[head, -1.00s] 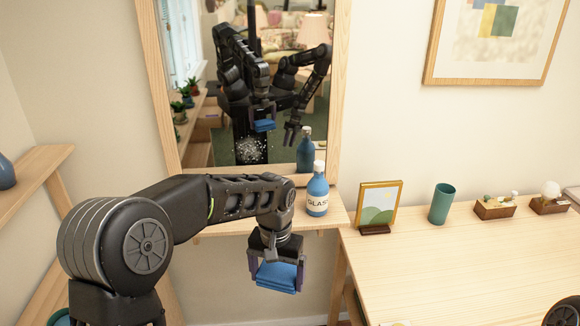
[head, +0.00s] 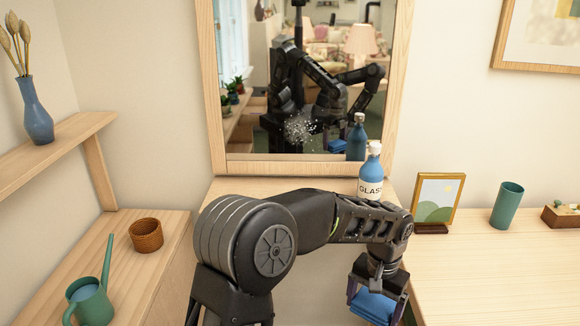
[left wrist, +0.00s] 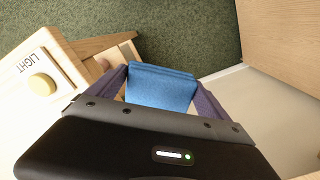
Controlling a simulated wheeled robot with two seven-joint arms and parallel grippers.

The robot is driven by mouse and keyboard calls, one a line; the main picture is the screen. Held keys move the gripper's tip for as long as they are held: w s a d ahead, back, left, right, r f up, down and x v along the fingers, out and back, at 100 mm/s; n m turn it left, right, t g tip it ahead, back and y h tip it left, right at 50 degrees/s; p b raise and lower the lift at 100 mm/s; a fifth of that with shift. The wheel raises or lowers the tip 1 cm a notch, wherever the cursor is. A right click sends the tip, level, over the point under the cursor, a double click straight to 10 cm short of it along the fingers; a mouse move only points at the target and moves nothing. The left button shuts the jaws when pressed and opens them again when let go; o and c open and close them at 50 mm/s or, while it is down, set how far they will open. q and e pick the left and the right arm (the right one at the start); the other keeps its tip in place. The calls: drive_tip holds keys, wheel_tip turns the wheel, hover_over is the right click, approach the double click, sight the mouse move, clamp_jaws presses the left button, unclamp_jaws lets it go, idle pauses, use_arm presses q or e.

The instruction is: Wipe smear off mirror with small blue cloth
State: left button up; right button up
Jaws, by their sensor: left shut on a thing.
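The mirror (head: 290,70) stands upright in a light wood frame against the wall. A white speckled smear (head: 299,130) shows on the lower left part of its glass. My left gripper (head: 376,301) is shut on the folded small blue cloth (head: 371,308), low in front of the ledge and to the right, apart from the mirror. In the left wrist view the blue cloth (left wrist: 161,87) sits between the purple fingers of my left gripper (left wrist: 160,92). The mirror is not seen in that view. My right gripper is not directly in view.
A blue bottle marked GLASS (head: 371,175) stands on the ledge (head: 300,188) before the mirror. A picture frame (head: 438,200) and green cup (head: 507,204) stand on the right desk. A watering can (head: 90,302) and brown pot (head: 146,235) are at left.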

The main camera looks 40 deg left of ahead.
use_arm(q)
wheel_tip(320, 180, down, 7)
drive_tip(key=b, duration=0.5)
drive_tip(key=shift+d, duration=0.15)
use_arm(e)
wheel_tip(320, 180, down, 7)
use_arm(q)
drive_tip(key=shift+w+f, duration=0.1)
use_arm(e)
drive_tip(key=shift+w+r, duration=0.1)
drive_tip(key=shift+r, duration=0.05)
